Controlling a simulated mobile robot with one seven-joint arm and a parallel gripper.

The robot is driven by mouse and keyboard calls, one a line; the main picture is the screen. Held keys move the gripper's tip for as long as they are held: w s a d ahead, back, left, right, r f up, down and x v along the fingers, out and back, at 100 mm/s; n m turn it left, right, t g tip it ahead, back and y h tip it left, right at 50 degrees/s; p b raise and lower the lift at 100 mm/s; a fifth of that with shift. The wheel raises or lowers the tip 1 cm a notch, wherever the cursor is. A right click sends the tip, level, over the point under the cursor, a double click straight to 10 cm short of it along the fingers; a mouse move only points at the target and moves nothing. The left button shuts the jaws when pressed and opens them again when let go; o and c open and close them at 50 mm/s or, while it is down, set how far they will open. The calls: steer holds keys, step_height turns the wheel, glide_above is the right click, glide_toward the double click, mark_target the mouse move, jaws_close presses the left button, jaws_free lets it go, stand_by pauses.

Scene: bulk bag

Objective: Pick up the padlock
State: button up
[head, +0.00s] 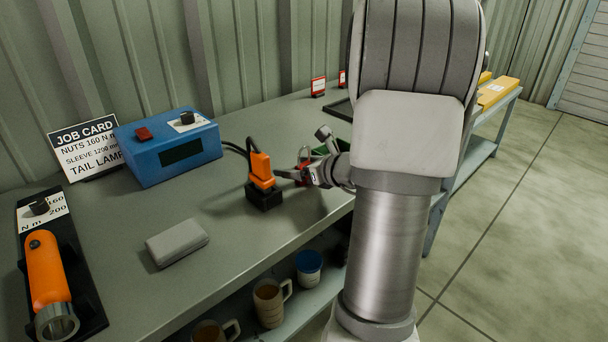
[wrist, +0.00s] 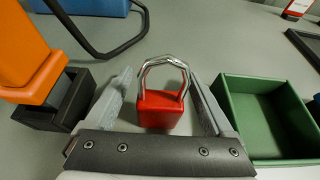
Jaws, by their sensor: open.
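The red padlock (wrist: 160,108) with a silver shackle stands on the grey bench in the wrist view. It lies between the two fingers of my gripper (wrist: 161,95), with a visible gap to the left finger and a narrower one to the right. My gripper is open. In the head view the padlock (head: 304,168) shows only in part, beside my gripper (head: 297,176), which hides some of it.
An orange tool in a black holder (wrist: 45,110) stands close to the left finger. A green bin (wrist: 262,115) stands close to the right finger. A blue box (head: 170,146) and a grey case (head: 177,242) are on the bench (head: 225,228). Mugs stand on the shelf below.

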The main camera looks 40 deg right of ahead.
jaws_close()
stand_by(0.3)
